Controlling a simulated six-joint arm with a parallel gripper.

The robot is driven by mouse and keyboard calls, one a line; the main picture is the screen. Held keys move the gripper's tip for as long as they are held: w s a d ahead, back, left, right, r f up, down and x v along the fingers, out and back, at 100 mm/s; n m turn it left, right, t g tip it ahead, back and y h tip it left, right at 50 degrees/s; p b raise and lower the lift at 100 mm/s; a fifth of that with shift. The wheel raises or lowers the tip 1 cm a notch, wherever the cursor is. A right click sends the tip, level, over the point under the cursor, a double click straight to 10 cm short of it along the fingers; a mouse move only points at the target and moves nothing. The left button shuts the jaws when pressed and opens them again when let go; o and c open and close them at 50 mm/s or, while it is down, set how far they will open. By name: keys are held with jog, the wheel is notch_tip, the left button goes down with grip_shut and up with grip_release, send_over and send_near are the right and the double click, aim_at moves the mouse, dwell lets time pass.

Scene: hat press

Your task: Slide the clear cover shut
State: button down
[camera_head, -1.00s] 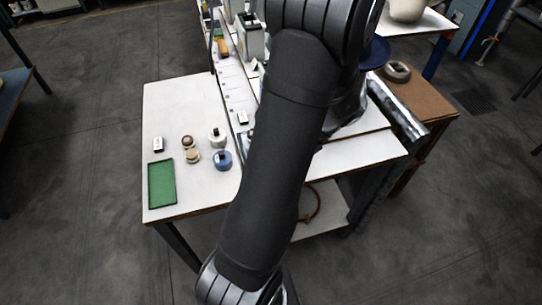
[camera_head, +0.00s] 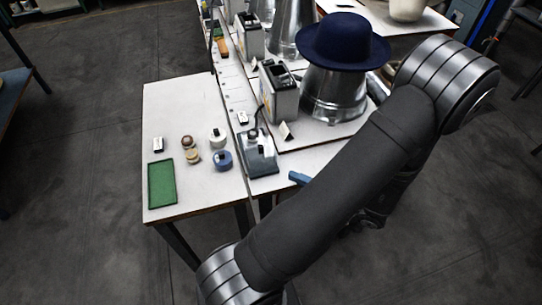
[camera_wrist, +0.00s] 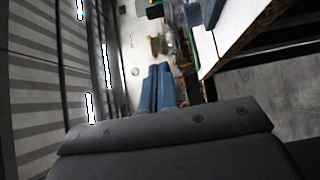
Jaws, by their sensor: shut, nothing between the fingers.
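A small grey control box (camera_head: 258,170) with a dark upright lever stands at the table's front edge in the head view. A clear, glassy part (camera_head: 262,150) seems to show on it, but it is too small to tell how far this covers the box. My gripper (camera_head: 296,177) shows as blue fingertips just right of the box, apart from it, at the table's front edge. In the wrist view the two blue fingers (camera_wrist: 157,82) lie together, shut and empty. I cannot make out the cover in the wrist view.
A navy hat (camera_head: 342,42) sits on a metal form (camera_head: 333,95) behind the box. A grey unit (camera_head: 279,92) stands left of it. The floor in front is clear.

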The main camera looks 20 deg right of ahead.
aim_at(263, 138)
jog(key=x, duration=0.7)
jog(key=shift+a, duration=0.15)
jog(key=shift+w+f, duration=0.1)
jog(key=shift+w, duration=1.95)
jog(key=shift+w, duration=0.1)
jog(key=w, duration=0.8)
jog(key=shift+w, duration=0.7)
